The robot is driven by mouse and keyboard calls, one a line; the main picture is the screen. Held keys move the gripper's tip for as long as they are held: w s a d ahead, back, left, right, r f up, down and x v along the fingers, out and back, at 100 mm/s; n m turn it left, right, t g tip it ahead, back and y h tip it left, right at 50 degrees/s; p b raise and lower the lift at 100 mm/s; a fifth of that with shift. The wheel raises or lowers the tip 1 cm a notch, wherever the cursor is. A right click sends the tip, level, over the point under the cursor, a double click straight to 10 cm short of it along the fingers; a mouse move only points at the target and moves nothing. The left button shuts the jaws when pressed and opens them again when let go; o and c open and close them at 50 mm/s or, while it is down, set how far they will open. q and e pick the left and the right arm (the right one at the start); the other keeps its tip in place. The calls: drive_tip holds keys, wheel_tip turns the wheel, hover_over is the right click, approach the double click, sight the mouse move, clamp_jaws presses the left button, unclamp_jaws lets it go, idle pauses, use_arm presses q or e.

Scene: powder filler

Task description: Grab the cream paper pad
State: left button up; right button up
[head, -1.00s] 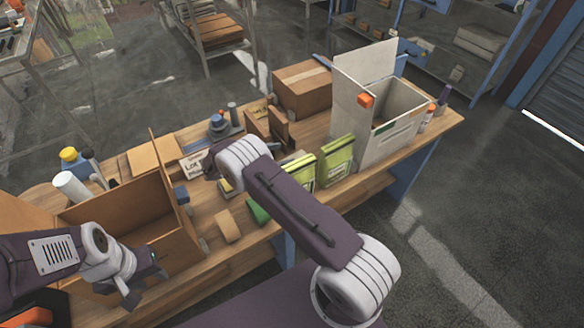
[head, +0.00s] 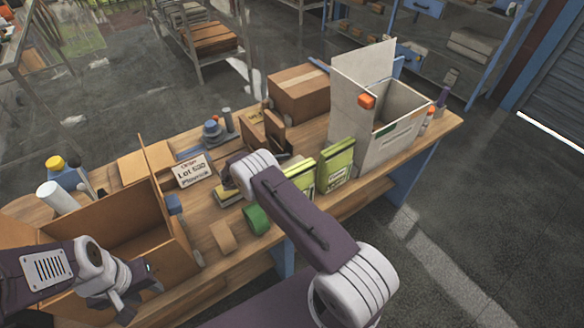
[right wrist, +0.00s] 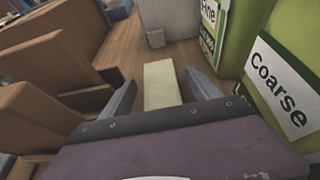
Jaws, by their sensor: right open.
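The cream paper pad (right wrist: 162,85) is a pale oblong block on the wooden table in the right wrist view. It lies ahead of my right gripper (right wrist: 162,92), between the lines of its two fingers. The fingers are spread, with a gap on each side of the pad, and do not grip it. In the head view my right forearm hides most of this spot, and I cannot pick out the pad there. My left gripper (head: 138,291) hangs in front of the open cardboard box (head: 120,217), its fingers apart and empty.
Green packets (right wrist: 285,85), one marked Coarse, stand close on the right. Brown dividers (right wrist: 75,50) stand on the left. A small grey block (right wrist: 155,38) lies beyond the pad. In the head view a grey bin (head: 392,112) stands at the table's right end.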

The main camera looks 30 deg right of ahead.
sight(295, 163)
drive_tip(key=shift+x, duration=1.15)
drive_tip(key=shift+a, duration=0.1)
drive_tip(key=c, duration=1.4)
drive_tip(key=shift+r, duration=0.1)
wheel_tip(295, 163, up, 10)
drive_tip(key=shift+f, duration=0.1)
